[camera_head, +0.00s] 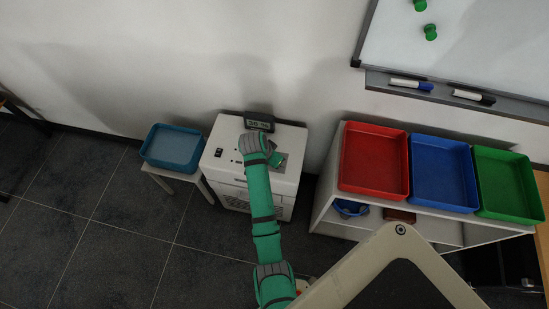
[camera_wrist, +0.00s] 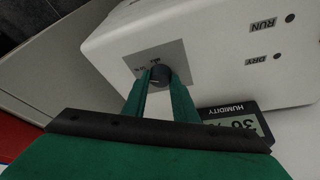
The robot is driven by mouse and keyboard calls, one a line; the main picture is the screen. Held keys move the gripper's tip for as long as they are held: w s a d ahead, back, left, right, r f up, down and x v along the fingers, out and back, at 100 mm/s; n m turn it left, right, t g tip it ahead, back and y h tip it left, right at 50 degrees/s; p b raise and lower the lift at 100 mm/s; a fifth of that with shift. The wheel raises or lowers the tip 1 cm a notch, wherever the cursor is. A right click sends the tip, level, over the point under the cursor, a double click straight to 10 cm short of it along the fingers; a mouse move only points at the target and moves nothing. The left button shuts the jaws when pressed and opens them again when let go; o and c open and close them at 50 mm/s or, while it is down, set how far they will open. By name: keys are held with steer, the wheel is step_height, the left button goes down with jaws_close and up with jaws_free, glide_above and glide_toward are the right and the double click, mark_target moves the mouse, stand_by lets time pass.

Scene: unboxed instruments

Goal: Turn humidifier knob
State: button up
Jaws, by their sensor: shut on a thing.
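The humidifier (camera_head: 226,161) is a white box on the floor against the wall, in the middle of the head view. In the wrist view its white top (camera_wrist: 215,40) fills the upper part, with RUN and DRY labels beside small dark buttons. A small dark round knob (camera_wrist: 160,73) sits on a grey square plate (camera_wrist: 140,58). My gripper (camera_wrist: 161,82) is over the plate, its two green fingers shut on the knob, one on each side. In the head view my green arm hides the knob.
A digital humidity display (camera_wrist: 238,122) stands close beside my fingers; it also shows in the head view (camera_head: 259,122). A blue bin (camera_head: 172,148) on a small stand is left of the humidifier. A white shelf (camera_head: 325,207) with red, blue and green trays is right.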

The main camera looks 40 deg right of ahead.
stand_by(0.3)
steer(key=o, duration=1)
steer(key=shift+o, duration=0.2)
steer(key=shift+r, duration=0.1)
steer(key=shift+a+r, duration=0.2)
steer(key=shift+r, duration=0.1)
steer(key=v, duration=1)
steer(key=shift+f, duration=0.15)
